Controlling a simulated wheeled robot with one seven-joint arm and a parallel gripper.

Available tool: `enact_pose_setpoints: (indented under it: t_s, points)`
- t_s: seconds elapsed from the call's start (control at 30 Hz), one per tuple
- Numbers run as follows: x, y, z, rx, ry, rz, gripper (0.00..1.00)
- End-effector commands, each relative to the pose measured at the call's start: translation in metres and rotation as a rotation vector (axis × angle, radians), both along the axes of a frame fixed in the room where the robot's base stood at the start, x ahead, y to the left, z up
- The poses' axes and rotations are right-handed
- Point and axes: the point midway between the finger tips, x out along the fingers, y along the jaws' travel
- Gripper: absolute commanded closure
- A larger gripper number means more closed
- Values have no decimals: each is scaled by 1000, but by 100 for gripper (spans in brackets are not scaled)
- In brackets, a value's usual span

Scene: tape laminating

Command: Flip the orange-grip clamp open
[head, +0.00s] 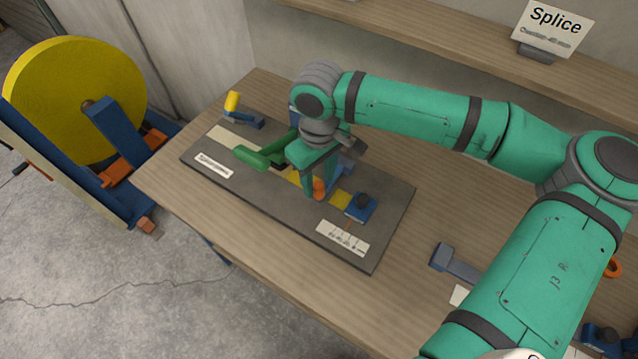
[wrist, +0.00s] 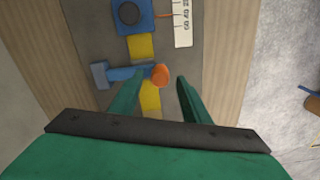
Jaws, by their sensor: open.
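The orange-grip clamp has a blue arm (wrist: 128,73) lying across the yellow strip, from a blue base (wrist: 100,75) on the left to its orange grip (wrist: 160,75). The orange grip also shows in the head view (head: 319,188), beside my fingertips. My gripper (wrist: 162,79) is open and empty. In the wrist view its fingertips lie on either side of the orange grip; contact cannot be told. In the head view my gripper (head: 309,183) hides part of the clamp.
The dark board (head: 385,235) also carries a green-grip clamp (head: 254,159), a yellow-grip clamp (head: 232,104) and a blue block with a dark knob (head: 360,207). A grey-blue tool (head: 455,263) lies right of the board. A yellow reel (head: 70,95) stands left of the table.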

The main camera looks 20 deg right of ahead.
Motion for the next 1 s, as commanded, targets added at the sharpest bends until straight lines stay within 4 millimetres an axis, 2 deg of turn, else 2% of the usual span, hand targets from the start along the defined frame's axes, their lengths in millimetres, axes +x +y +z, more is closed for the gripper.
enact_pose_setpoints:
  t_s: [0.1, 0.23, 0.6, 0.63, 0.8, 1.0]
  points:
    - [0, 0, -16, 1, 1, 0, 57]
    - [0, 0, -27, 1, 0, 0, 57]
    - [0, -1, -32, 1, -1, -2, 57]
    - [0, -1, -32, 1, -1, -2, 62]
    - [0, -1, -32, 1, -1, -2, 100]
    - [0, -1, -31, 6, 1, -3, 100]
